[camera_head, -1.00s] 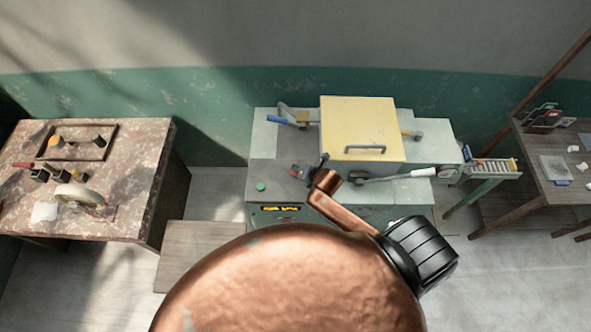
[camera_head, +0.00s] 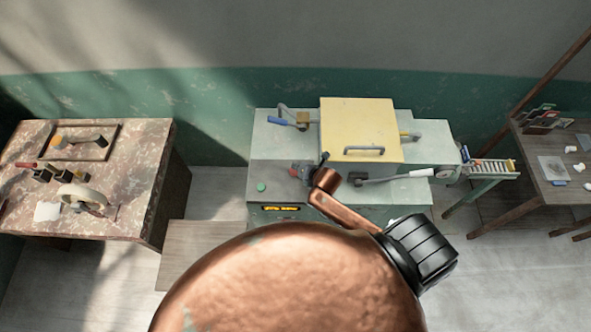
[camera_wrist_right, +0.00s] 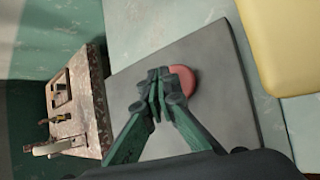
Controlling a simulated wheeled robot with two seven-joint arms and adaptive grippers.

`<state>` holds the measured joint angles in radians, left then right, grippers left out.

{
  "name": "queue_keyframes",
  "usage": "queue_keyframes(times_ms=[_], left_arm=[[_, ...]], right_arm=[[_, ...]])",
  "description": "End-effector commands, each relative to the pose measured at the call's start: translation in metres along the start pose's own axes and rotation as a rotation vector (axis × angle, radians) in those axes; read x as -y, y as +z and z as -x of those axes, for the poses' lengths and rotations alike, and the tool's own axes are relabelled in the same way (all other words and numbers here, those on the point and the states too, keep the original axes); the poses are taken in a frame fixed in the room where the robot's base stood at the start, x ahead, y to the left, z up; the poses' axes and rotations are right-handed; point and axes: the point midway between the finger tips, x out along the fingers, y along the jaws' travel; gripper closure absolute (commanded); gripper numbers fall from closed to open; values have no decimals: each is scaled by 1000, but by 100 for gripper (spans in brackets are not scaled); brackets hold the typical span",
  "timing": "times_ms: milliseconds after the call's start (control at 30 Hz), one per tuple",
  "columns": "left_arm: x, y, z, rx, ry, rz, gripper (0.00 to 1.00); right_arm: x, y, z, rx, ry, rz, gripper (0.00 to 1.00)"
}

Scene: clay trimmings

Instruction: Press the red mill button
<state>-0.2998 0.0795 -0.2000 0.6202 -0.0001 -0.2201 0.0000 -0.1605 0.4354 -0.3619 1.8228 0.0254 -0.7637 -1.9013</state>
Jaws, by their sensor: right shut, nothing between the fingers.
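The red mill button (camera_wrist_right: 184,82) is a round, domed red cap on the grey plate of the machine in the right wrist view. In the head view, a small red patch of it (camera_head: 293,171) shows beside my right gripper (camera_head: 312,170). In the wrist view, my right gripper (camera_wrist_right: 163,82) is shut and empty. Its dark green fingers cover the left part of the button. I cannot tell whether the fingertips touch it or hover just above. My left gripper is not in view.
The pale green mill (camera_head: 415,190) carries a yellow lid (camera_head: 360,115), a white-tipped lever (camera_head: 395,177) and a green button (camera_head: 261,187). A mottled table (camera_head: 130,190) stands left, a dark wooden table (camera_head: 545,195) right. My copper arm hides the lower middle.

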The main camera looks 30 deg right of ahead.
Motion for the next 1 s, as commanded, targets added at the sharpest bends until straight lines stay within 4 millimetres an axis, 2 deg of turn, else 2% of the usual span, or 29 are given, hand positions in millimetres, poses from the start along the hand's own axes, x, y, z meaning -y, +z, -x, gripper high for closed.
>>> queue_keyframes(times_ms=[600,1000], left_arm=[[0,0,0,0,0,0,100],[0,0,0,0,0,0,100]], right_arm=[[-24,24,32,0,1,1,100],[-26,25,35,0,0,0,100]])
